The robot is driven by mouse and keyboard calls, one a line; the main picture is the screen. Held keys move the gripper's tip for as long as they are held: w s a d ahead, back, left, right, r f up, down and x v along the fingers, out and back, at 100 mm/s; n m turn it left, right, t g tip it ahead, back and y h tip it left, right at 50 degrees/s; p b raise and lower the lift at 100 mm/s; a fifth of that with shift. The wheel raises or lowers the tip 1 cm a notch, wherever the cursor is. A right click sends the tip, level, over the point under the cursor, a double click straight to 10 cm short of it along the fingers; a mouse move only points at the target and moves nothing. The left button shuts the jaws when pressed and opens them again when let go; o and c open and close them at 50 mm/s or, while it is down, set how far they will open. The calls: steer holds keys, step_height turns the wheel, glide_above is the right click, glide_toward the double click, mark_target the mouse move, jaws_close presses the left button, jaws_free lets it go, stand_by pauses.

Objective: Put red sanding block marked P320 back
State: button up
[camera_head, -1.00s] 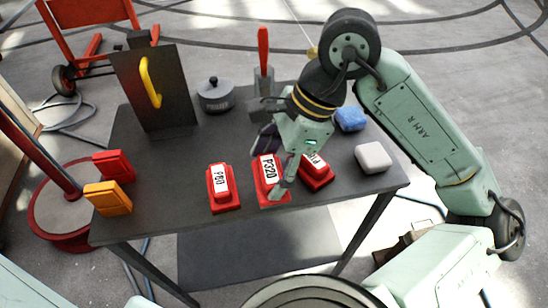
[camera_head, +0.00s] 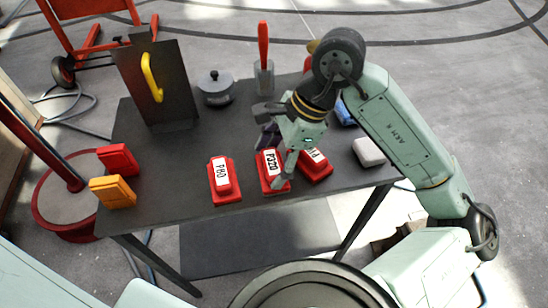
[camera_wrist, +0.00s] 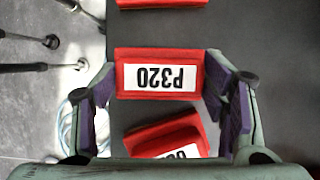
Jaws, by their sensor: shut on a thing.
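The red sanding block marked P320 (camera_head: 272,172) is near the front edge of the dark table (camera_head: 160,200), between two other red blocks. My gripper (camera_head: 275,160) is above it and shut on it, with one finger on each side. In the wrist view the block (camera_wrist: 160,73) sits between the purple-padded fingers of my gripper (camera_wrist: 160,78), its label upside down. I cannot tell whether it rests on the table or is just clear of it.
A red block marked P60 or P80 (camera_head: 224,181) lies left, and another red block (camera_head: 316,167) lies close right, partly hidden. A white block (camera_head: 369,152), a lidded pot (camera_head: 215,90), a panel with yellow handle (camera_head: 165,95), and red (camera_head: 118,159) and orange (camera_head: 113,192) blocks stand around.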

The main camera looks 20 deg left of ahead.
steer(key=o, duration=1.1)
steer(key=shift+r+p, duration=0.15)
steer(key=shift+p, duration=0.15)
steer(key=b+v, duration=0.2)
steer(key=v, duration=1)
steer(key=shift+b, duration=0.3)
